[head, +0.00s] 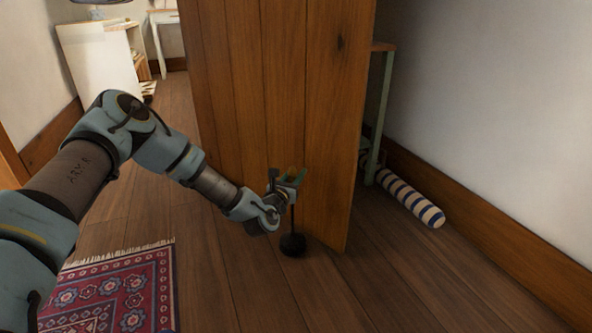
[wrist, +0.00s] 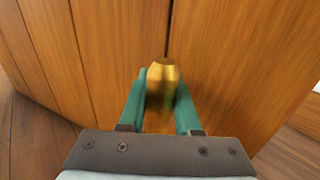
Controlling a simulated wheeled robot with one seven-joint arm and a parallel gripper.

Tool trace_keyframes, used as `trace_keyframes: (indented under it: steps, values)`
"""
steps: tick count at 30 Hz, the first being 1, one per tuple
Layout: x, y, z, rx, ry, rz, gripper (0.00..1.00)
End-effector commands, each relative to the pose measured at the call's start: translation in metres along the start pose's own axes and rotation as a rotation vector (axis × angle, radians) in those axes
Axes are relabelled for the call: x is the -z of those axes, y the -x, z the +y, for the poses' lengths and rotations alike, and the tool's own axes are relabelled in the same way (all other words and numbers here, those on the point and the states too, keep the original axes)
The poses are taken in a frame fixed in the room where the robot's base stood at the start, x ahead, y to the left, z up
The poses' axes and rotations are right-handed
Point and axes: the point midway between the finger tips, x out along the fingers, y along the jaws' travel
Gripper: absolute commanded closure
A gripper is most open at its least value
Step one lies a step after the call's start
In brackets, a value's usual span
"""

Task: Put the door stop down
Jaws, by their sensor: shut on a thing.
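The door stop has a round black base (head: 292,244), a thin dark upright rod and a brass-coloured top (wrist: 162,85). My gripper (head: 290,177) is shut on the top, which sits between the green fingers in the wrist view (wrist: 160,105). The rod hangs straight down from my gripper, and the stop looks upright. The base is at floor level near the bottom edge of the wooden door (head: 280,100), on its near side. I cannot tell whether the base touches the floor or the door.
A blue-and-white striped roll (head: 410,198) lies on the floor along the right wall. A green-legged stand (head: 380,115) is partly hidden behind the door. A fringed red rug (head: 120,292) lies at lower left. The wooden floor (head: 370,290) at front right is clear.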

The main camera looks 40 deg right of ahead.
Motion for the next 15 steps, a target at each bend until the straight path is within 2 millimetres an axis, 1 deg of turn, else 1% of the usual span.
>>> trace_keyframes:
  steps: [3, 11, 15]
  values:
    - [0.0002, -0.0042, -0.0032, 0.002, -0.001, -0.013, 1.00]
    - [-0.0012, -0.0041, -0.0028, 0.000, 0.000, -0.012, 1.00]
    - [0.0027, -0.0041, -0.0026, 0.000, 0.000, -0.011, 1.00]
